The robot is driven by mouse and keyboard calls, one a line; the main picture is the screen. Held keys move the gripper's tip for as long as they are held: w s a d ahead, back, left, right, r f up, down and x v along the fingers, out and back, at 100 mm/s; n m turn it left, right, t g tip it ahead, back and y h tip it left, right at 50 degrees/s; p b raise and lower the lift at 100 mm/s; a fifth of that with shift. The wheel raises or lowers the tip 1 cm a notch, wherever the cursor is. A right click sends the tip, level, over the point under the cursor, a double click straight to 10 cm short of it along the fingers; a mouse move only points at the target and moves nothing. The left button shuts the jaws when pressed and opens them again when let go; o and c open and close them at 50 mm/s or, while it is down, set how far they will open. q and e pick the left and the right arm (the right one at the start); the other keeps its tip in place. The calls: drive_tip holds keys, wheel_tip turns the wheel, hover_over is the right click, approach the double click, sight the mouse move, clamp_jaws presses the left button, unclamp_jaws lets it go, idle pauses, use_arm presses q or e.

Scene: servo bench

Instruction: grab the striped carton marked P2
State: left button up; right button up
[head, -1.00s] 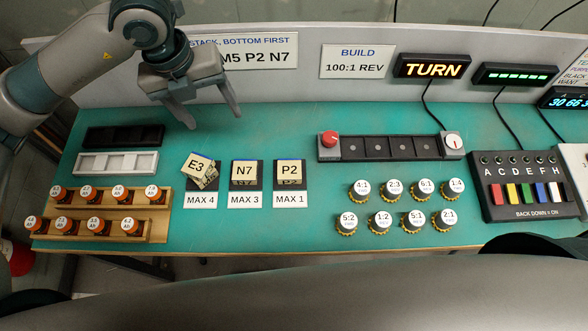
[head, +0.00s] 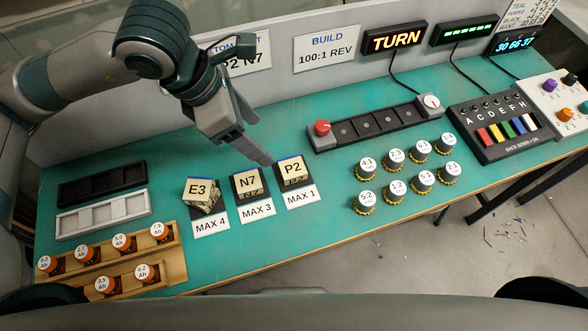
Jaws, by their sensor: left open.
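The carton marked P2 (head: 291,169) stands on a dark pad behind a MAX 1 label (head: 301,196). Its top is cream with a blue edge; stripes are too small to make out. The N7 carton (head: 247,182) stands left of it behind MAX 3. Left of that is the E3 carton (head: 200,194), apparently stacked and askew, behind MAX 4. My left gripper (head: 258,138) is open and empty, its fingers pointing down and right. In the picture its lower fingertip is just left of P2 and above N7; I see no contact. My right gripper is out of view.
A black tray (head: 101,184) and a white tray (head: 101,213) lie at left, behind a wooden rack (head: 172,268) of orange-sided cells. Round gear pieces (head: 398,187) and a long dark gear rail (head: 377,124) are to the right. A switch box (head: 500,127) stands farther right.

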use_arm(q)
drive_tip(key=p, duration=0.4)
hover_over(283, 172)
wheel_tip(283, 172, down, 11)
drive_tip(key=shift+f, duration=0.1)
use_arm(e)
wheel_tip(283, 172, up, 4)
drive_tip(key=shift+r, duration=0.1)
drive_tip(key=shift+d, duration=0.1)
use_arm(q)
drive_tip(key=shift+f, duration=0.1)
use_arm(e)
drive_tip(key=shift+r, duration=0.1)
